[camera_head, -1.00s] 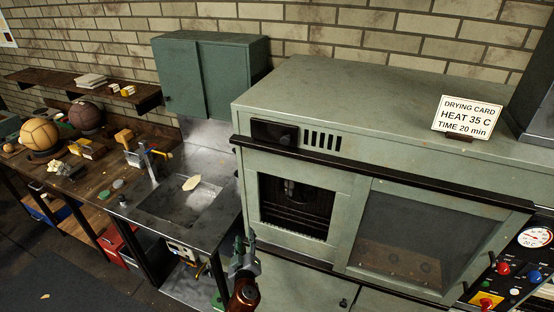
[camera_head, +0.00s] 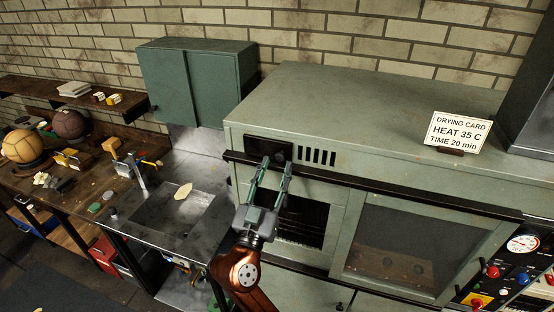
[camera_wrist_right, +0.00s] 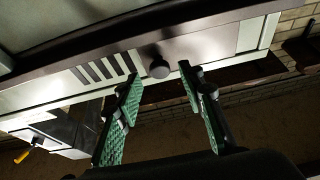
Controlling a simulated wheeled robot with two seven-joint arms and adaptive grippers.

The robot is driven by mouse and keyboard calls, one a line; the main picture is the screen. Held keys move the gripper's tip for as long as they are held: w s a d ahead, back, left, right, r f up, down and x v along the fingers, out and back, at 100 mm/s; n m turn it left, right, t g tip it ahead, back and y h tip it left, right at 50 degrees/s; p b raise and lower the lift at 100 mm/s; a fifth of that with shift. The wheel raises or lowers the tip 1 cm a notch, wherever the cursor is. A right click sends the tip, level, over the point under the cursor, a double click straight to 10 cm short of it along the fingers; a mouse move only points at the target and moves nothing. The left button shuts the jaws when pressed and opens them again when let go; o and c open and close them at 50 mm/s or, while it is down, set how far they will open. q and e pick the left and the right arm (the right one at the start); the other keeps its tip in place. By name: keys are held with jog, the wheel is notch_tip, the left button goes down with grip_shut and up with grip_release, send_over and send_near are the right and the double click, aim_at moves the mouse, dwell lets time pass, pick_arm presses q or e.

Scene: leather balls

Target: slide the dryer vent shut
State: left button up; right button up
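The dryer vent is on the front of the grey-green dryer (camera_head: 360,95), near its upper left. Its dark sliding plate (camera_head: 262,145) sits left of a row of bare slots (camera_head: 318,156). In the right wrist view the picture is turned over, with the plate (camera_wrist_right: 205,50) right of the slots (camera_wrist_right: 103,70). A round dark knob (camera_wrist_right: 159,69) stands out from the plate. My right gripper (camera_head: 277,164) is open, its green-padded fingers just in front of the plate. In the right wrist view the gripper (camera_wrist_right: 159,76) has a finger either side of the knob, with gaps. My left gripper is out of view.
A dark ledge (camera_head: 400,191) runs below the vent, above the dryer's opening and sliding glass door (camera_head: 415,240). A drying card (camera_head: 457,133) stands on top. A green wall cabinet (camera_head: 195,80) and metal sink (camera_head: 180,212) are left; a control panel (camera_head: 510,270) is right.

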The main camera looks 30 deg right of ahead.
jog(key=shift+x, duration=0.85)
jog(key=shift+c, duration=0.3)
grip_shut()
